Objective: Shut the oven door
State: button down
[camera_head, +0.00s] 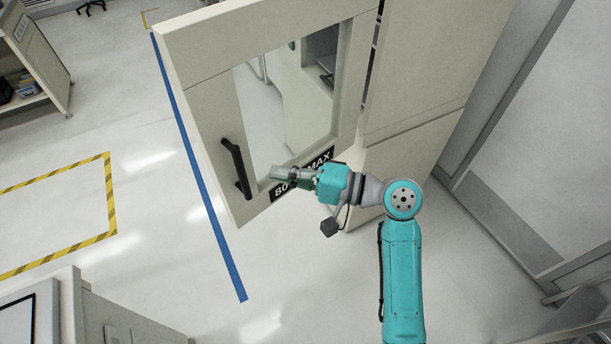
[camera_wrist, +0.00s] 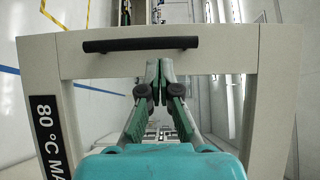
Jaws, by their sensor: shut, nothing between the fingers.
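The oven door (camera_head: 196,101) is a cream frame around a large window. It stands swung open, away from the oven body (camera_head: 422,75). A black bar handle (camera_head: 238,168) is on its free side, and a black label reading 80 and MAX (camera_head: 287,185) is along its lower edge. My gripper (camera_head: 274,173) is shut and empty in front of the lower part of the door.
Blue tape (camera_head: 200,180) and a yellow-black floor marking (camera_head: 112,195) lie on the open floor at left. A cabinet (camera_head: 40,315) stands at the lower left. A shelf unit (camera_head: 45,60) is at the upper left. A grey wall (camera_head: 540,150) is on the right.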

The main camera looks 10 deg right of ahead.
jog(key=x, duration=0.5)
jog(key=shift+a, duration=0.15)
jog(key=shift+w+a, duration=0.1)
